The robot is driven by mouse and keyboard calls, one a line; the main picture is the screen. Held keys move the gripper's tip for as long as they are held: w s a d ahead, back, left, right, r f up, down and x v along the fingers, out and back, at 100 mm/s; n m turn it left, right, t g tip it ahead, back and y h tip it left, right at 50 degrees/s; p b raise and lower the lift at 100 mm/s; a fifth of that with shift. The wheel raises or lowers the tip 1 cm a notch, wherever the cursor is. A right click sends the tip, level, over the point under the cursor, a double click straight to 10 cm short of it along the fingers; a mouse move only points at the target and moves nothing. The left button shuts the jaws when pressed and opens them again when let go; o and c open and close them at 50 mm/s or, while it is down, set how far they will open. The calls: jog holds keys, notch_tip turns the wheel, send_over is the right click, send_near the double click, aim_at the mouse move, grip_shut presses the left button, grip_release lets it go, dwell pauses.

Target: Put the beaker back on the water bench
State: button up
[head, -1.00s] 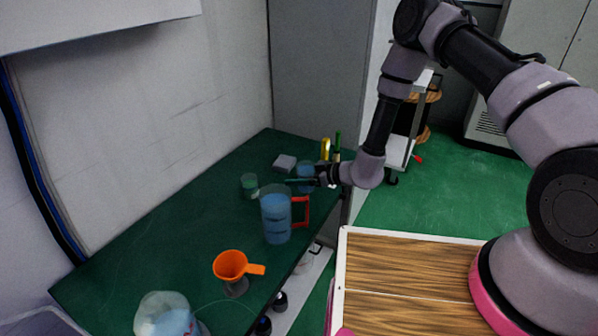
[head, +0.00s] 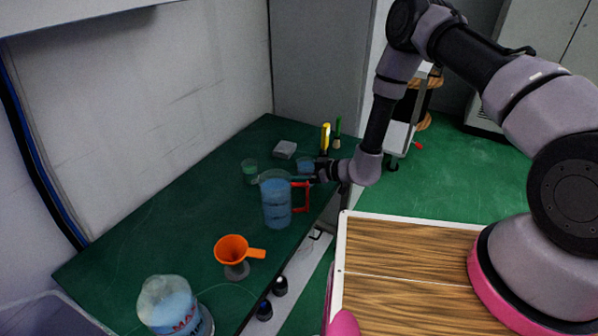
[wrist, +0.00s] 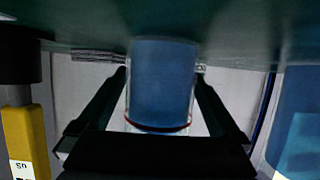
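The beaker (head: 305,166) is a small clear glass with blue liquid, at the far part of the green water bench (head: 160,215). My gripper (head: 314,173) reaches in from the right at the beaker and partly covers it. In the wrist view, which is upside down, the beaker (wrist: 162,85) stands upright between the two fingers (wrist: 162,75), which lie close against its sides. The gripper looks shut on it. Its base is at or just above the bench top; I cannot tell whether it touches.
A blue-filled jug (head: 276,203) with a red handle stands close in front. A green-liquid beaker (head: 250,171), a grey block (head: 285,149) and yellow (head: 325,139) and green-handled tools stand near. An orange funnel (head: 232,248) and a large bottle (head: 168,305) are nearer me.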

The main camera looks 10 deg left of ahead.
jog(key=shift+r, duration=0.15)
jog(key=shift+d+r, duration=0.15)
jog(key=shift+d, duration=0.15)
jog(key=v, duration=1.1)
jog(key=shift+s+d, duration=0.15)
jog(key=shift+d, duration=0.05)
jog(key=shift+r, duration=0.2)
notch_tip(320, 180, up, 25)
jog(key=s+d+n+g, duration=0.1)
jog(key=n+g, duration=0.1)
jog(key=n, duration=0.9)
jog(key=d+n+g, duration=0.2)
jog(key=n+g, duration=0.1)
jog(key=n, duration=0.7)
jog(key=s+d+r+n+t+h, duration=0.4)
jog(key=s+d+r+n, duration=0.3)
jog(key=d+r+n, duration=0.4)
jog(key=s+d+r+n+t+h, duration=0.3)
jog(key=s+d+r+n+h, duration=0.3)
jog(key=d+r+n, duration=0.6)
jog(key=s+d+n, duration=0.1)
jog(key=s+n, duration=0.1)
jog(key=n, duration=0.7)
jog(key=shift+s+d+r+n+t+h, duration=0.15)
jog(key=shift+s+d+n+t+h, duration=0.15)
jog(key=shift+s+n+t+h, duration=0.1)
